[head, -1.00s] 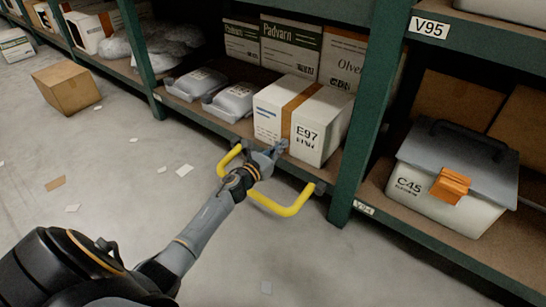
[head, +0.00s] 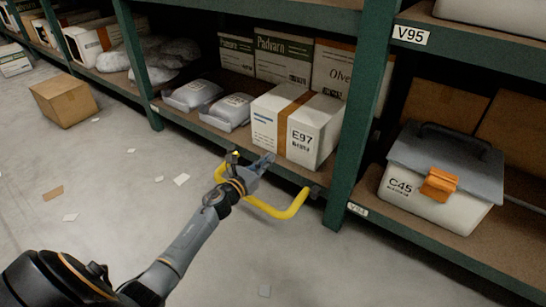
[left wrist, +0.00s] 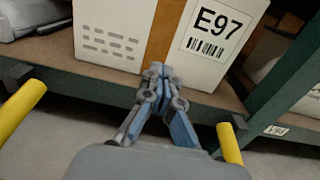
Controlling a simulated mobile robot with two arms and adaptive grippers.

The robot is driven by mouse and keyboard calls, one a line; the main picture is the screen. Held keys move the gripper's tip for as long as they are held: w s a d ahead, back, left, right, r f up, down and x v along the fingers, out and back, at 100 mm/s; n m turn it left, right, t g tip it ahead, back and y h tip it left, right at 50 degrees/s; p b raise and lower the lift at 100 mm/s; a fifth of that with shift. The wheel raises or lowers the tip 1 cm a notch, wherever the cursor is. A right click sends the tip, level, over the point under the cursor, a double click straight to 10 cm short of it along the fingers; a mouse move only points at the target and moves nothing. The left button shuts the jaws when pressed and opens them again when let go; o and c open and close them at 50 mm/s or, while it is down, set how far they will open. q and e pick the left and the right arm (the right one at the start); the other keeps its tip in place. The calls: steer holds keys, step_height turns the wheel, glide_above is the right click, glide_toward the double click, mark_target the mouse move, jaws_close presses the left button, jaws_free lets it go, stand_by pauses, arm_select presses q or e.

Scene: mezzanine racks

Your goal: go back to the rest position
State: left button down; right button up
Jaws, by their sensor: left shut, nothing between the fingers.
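My left gripper (head: 268,160) is shut and empty, in front of the lower shelf edge. It also shows in the left wrist view (left wrist: 157,70), fingers together, pointing at the white box. The white E97 box (head: 297,128) with an orange-brown stripe stands on the lower shelf just beyond the fingertips; it fills the top of the left wrist view (left wrist: 112,32). I cannot tell whether the fingertips touch it. A yellow handle (head: 284,212) sticks out from the shelf edge below the box, and my left gripper is over it. My right gripper is not in view.
A green rack upright (head: 355,120) stands right of the box. A white C45 bin (head: 432,203) with a grey lid sits further right. Wrapped packs (head: 190,95) lie left of the box. A cardboard box (head: 64,101) and paper scraps lie on the otherwise open floor.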

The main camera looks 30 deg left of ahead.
arm_select(q)
steer(key=s, duration=0.2)
steer(key=s+p, duration=0.1)
steer(key=s, duration=0.2)
steer(key=s+p, duration=0.1)
steer(key=s, duration=0.1)
steer(key=shift+s+a, duration=0.4)
steer(key=shift+p, duration=0.3)
